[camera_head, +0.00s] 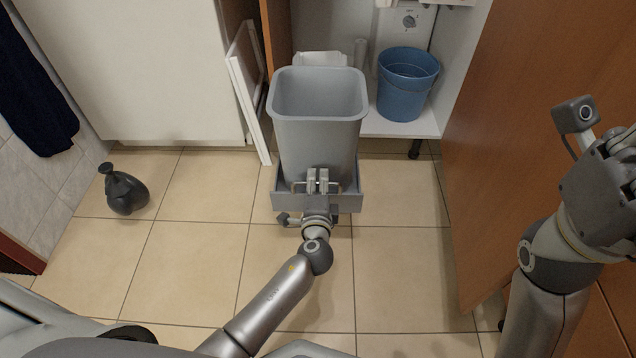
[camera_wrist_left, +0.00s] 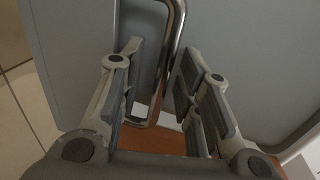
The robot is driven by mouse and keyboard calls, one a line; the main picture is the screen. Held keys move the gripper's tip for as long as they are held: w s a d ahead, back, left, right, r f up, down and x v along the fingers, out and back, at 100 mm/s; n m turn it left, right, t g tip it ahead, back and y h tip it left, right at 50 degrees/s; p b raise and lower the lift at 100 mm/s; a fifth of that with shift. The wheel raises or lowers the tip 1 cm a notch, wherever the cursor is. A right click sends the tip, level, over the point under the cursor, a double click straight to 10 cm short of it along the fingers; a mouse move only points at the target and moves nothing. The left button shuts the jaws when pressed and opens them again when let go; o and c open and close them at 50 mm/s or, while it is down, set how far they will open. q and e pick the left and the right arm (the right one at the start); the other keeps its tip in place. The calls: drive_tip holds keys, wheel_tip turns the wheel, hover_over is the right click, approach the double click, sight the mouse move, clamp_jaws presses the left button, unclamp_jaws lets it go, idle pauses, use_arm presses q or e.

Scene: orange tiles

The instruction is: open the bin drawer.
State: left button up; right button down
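A tall grey bin (camera_head: 318,140) stands in a grey drawer (camera_head: 347,203) that is out in front of the cabinet, above the tiles. A metal bar handle (camera_head: 297,186) is on the drawer's front; it also shows in the left wrist view (camera_wrist_left: 169,65). My left gripper (camera_head: 317,180) is at the handle. In the left wrist view, its fingers (camera_wrist_left: 160,55) are apart, with the bar between them and gaps beside it. My right gripper (camera_head: 612,165) is raised at the right edge, away from the drawer; its fingers are partly cut off.
A blue bucket (camera_head: 407,85) stands on the white cabinet shelf (camera_head: 415,126). An open brown door (camera_head: 535,110) is at the right and a narrow white panel (camera_head: 249,90) is left of the bin. Tiles (camera_head: 195,260) left of my arm are clear.

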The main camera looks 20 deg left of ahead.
use_arm(q)
drive_tip(key=v, duration=1.2)
